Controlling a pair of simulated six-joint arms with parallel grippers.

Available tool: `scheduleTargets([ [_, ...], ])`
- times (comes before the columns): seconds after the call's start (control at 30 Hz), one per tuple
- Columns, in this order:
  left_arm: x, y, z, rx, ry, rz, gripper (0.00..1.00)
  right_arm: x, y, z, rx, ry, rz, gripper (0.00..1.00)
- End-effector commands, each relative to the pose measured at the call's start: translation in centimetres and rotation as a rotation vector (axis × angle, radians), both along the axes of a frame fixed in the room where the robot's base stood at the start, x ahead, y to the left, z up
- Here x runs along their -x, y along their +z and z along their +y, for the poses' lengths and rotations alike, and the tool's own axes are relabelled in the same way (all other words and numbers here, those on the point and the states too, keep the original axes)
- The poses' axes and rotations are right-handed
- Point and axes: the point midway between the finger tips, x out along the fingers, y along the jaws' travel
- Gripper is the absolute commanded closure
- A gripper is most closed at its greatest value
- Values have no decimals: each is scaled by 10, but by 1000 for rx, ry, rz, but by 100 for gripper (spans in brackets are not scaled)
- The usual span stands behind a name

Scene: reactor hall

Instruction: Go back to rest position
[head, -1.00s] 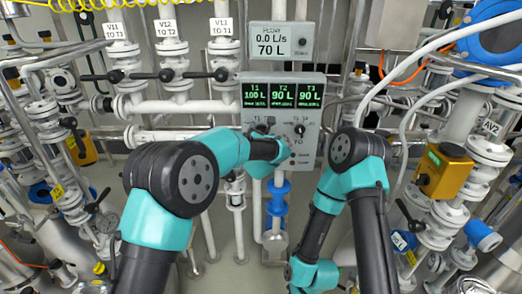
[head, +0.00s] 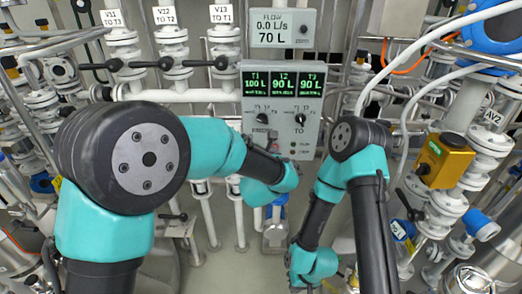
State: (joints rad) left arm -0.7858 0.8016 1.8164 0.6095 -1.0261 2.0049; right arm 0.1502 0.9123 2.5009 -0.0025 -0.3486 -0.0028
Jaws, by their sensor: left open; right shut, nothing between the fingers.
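My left arm comes in from the left. Its wrist hangs in front of the lower part of the control panel (head: 283,68). My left gripper (head: 271,139) is small and dark, partly hidden by my own wrist, just below the panel's left knob (head: 262,118). It is open, with nothing seen in it. My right arm bends down to the lower middle of the view. My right gripper (head: 308,285) is at the bottom edge, mostly hidden by my wrist. It is shut and empty. The panel shows T1 100 L, T2 90 L and T3 90 L.
A flow display (head: 283,28) above reads 0.0 L/s and 70 L. White valves (head: 171,52) with black handles stand at the upper left. A yellow box (head: 444,161) and more valves line the right. Bare floor (head: 226,238) shows between my arms.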

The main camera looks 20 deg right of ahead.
Motion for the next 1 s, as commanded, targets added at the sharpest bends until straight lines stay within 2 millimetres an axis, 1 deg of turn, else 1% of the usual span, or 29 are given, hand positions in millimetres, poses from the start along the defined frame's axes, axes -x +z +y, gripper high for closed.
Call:
scheduleTargets([
  [0.03,6,0,1,0,-1,0,21,0,0,0,0,0,0,100],
  [0.1,12,0,3,0,-1,0,21,0,0,0,0,0,0,100],
  [0.2,16,0,4,1,0,0,21,0,0,0,0,0,0,100],
  [0.53,16,-1,5,-2,0,1,21,0,0,0,0,0,0,100],
  [0.63,13,-9,12,-39,-1,7,21,0,0,0,0,0,0,100],
  [0.67,11,-13,15,-61,-2,11,21,0,0,0,0,0,0,100],
  [0.77,3,-38,36,-177,-9,33,21,0,0,0,0,0,0,100],
  [0.87,-5,-75,66,-354,-34,68,21,0,0,0,0,0,0,100],
  [0.9,-7,-92,81,-435,-51,84,21,0,0,0,0,0,0,100],
  [0.97,-8,-119,105,-562,-84,112,21,0,0,0,0,0,0,100],
  [1.0,-7,-138,121,-647,-111,132,21,0,0,0,0,0,0,100],
])
